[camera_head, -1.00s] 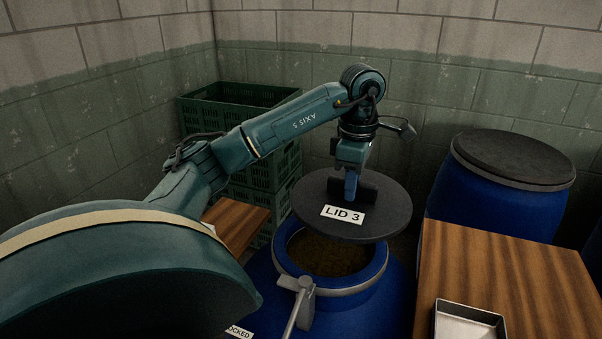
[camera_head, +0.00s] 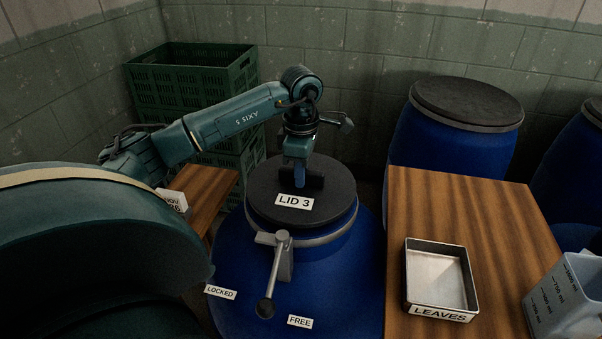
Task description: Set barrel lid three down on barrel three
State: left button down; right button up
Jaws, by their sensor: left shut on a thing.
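The dark round barrel lid three (camera_head: 268,207), labelled LID 3, lies level over the mouth of the blue barrel three (camera_head: 340,285). It covers the opening, and the barrel's contents are hidden. Whether it is fully seated cannot be told. My left gripper (camera_head: 300,184) points down and is shut on the lid's dark upright handle (camera_head: 316,178). A grey metal ring (camera_head: 330,234) with a lever (camera_head: 274,270) runs round the barrel's neck; the lever hangs down between the labels LOCKED (camera_head: 221,292) and FREE (camera_head: 299,321). My right gripper does not show.
A wooden table (camera_head: 480,215) at the right bears a metal tray (camera_head: 439,317) labelled LEAVES and a measuring jug (camera_head: 568,300). Closed blue barrels (camera_head: 440,142) stand behind it. Green crates (camera_head: 185,95) are stacked at the back left, by a small wooden top (camera_head: 208,190).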

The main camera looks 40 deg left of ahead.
pick_arm(q)
jog(key=shift+f, duration=0.4)
jog(key=shift+f+b, duration=0.45)
jog(key=shift+f, duration=0.1)
jog(key=c, duration=1.4)
grip_release()
jog(key=shift+o, duration=0.2)
